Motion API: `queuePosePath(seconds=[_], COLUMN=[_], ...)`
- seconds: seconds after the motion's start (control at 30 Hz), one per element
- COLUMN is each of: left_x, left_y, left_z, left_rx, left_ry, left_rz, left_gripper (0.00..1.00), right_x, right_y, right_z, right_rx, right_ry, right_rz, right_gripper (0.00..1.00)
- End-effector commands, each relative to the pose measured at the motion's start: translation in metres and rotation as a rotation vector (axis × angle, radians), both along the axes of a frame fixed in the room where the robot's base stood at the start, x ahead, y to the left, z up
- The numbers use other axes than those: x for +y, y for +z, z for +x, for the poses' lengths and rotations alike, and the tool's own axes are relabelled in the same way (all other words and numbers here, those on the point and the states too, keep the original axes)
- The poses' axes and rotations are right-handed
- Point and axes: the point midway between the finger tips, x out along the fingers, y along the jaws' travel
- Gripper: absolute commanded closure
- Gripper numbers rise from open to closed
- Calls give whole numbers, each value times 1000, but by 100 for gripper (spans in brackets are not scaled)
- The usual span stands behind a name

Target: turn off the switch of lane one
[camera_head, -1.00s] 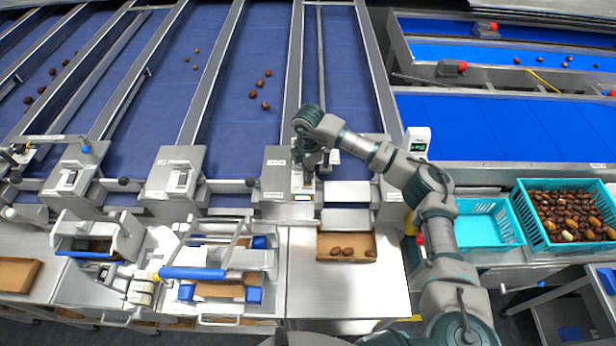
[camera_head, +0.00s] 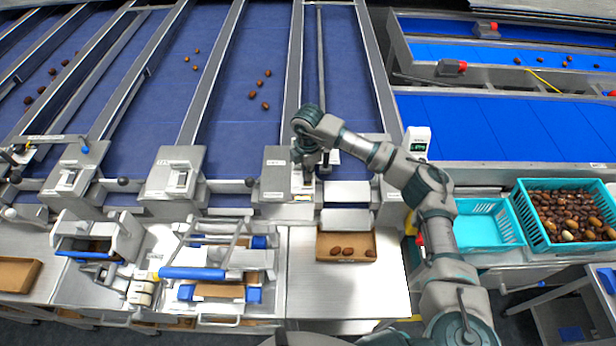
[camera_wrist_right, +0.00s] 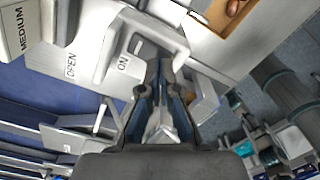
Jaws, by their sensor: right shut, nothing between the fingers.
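A grey switch box (camera_head: 274,184) stands at the front end of the conveyor lane nearest my right arm. Its pale switch plate is partly covered by my right gripper (camera_head: 302,177). In the right wrist view the fingertips of my right gripper (camera_wrist_right: 164,68) are together and empty, close beside a raised pale switch block (camera_wrist_right: 140,50) lettered "ON". I cannot tell whether they touch it. Two similar switch boxes, (camera_head: 176,178) and (camera_head: 75,176), stand to the left, each with a pale rocker switch. The lane numbers are too small to read. My left gripper is not in view.
A cardboard tray (camera_head: 326,255) with several dates sits in front of the box. A steel flap (camera_head: 347,193) is right of it. Framed trays with blue handles (camera_head: 193,272) are at the left. A turquoise crate (camera_head: 489,235) and a date-filled crate (camera_head: 521,204) are at the right.

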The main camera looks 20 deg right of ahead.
Motion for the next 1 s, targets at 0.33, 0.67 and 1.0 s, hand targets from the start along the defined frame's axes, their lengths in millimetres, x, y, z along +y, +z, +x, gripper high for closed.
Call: queuePosePath(seconds=[0.33, 0.67, 1.0], left_x=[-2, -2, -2], left_y=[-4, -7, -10], left_z=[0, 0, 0], left_rx=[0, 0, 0], left_ry=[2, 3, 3], left_rz=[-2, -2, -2], left_gripper=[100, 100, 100], right_x=[1, 0, 0], right_y=[-6, -11, -16], right_z=[0, 0, 0], right_rx=[1, 1, 1], right_ry=[0, 0, 0], right_rz=[-1, 0, -1], right_gripper=[100, 100, 100])
